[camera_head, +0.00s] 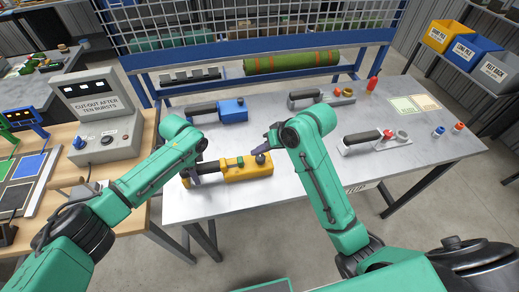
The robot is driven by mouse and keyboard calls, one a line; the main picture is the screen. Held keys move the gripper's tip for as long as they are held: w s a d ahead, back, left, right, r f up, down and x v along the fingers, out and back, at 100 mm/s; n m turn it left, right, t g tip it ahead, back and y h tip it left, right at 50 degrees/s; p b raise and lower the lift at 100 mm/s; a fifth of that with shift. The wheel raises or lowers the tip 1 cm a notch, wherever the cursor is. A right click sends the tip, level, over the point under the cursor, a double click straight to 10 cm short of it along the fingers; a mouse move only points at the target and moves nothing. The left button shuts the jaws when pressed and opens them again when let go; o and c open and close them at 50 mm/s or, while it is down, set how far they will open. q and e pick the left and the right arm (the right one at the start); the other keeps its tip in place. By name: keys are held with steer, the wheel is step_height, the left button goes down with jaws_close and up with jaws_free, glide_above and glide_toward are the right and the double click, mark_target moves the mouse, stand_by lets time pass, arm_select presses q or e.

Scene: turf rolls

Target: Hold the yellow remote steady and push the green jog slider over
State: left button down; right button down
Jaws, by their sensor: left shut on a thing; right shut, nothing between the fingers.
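The yellow remote (236,174) lies on the grey table (300,200), its dark handle end to the left. A small green jog slider (240,161) shows on its top, with a dark round knob to the right of it. My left gripper (189,178) is shut on the remote's left end, and the arm partly hides that end. My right gripper (256,161) is shut and empty, its tip just right of the green slider, above the remote. Whether it touches the slider or the remote is too small to tell.
A blue remote (232,110) lies behind the yellow one. A grey remote (325,98) and a white remote (370,142) lie to the right. A grey cut-out box (104,112) stands on the wooden bench. A green roll (290,62) lies behind. The table's front right is clear.

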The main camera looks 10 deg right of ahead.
arm_select(q)
steer(key=shift+f, duration=0.1)
steer(key=shift+c, duration=1.8)
jaws_free()
steer(key=shift+w, duration=0.1)
